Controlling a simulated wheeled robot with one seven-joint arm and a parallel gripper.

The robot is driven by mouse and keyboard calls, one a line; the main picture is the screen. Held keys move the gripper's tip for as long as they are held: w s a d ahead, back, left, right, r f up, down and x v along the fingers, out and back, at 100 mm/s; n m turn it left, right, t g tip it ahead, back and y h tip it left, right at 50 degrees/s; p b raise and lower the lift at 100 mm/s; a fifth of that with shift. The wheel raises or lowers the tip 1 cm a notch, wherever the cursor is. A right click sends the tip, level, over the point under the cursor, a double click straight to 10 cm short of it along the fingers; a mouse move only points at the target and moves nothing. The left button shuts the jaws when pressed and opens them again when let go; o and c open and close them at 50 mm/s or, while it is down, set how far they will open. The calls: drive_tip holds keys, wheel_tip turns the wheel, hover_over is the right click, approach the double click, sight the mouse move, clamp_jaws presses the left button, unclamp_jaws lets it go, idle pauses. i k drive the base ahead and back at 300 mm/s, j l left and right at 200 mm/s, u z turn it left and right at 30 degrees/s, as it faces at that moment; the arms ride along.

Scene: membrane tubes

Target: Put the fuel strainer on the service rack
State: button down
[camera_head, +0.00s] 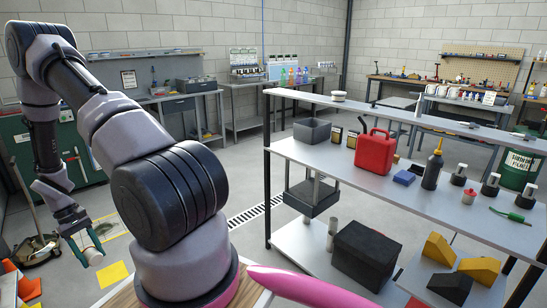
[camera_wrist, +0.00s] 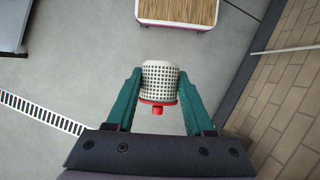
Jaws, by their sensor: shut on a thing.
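The fuel strainer, a white perforated cup with a red rim and red knob (camera_wrist: 160,82), is between my gripper's two green fingers (camera_wrist: 160,100) in the wrist view. The fingers are shut on its sides. In the head view my gripper (camera_head: 88,241) is low at the far left, and the strainer (camera_head: 93,256) shows small and pale there, above the floor. A grey rack with several shelves (camera_head: 300,150), likely the service rack, stands at the right, well apart from my gripper.
A black box (camera_head: 366,255) sits lower. Orange cones (camera_head: 25,285) stand at left. Bare shelf shows between items.

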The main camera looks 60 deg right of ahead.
sight(333, 153)
drive_tip(key=i+z, duration=0.1)
drive_tip(key=z, duration=0.7)
drive_tip(key=i+j+z, duration=0.1)
drive_tip(key=z, duration=0.3)
drive_tip(key=i+j+z, duration=0.1)
drive_tip(key=z, duration=0.3)
